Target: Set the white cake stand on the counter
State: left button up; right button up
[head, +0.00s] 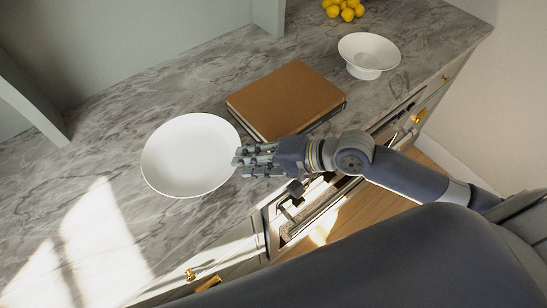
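A wide round white dish (190,155) is at the left over the marble counter (150,95). Its underside is hidden, so I cannot tell whether it has a foot or rests on the counter. A smaller white footed dish (369,50) stands upright on the counter at the back right. I cannot tell for certain which is the cake stand. My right gripper (248,160) is at the right rim of the wide dish, its fingers extended toward it. Whether they hold the rim is unclear. My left gripper is not in view.
A brown book (285,97) lies on the counter just behind my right gripper. Several lemons (345,8) are at the back. Below the front edge there are drawers with brass handles (208,284), and one looks open. The counter's left part is clear.

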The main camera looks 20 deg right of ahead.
jog(key=b+v, duration=0.1)
jog(key=v, duration=0.6)
jog(key=shift+r, duration=0.15)
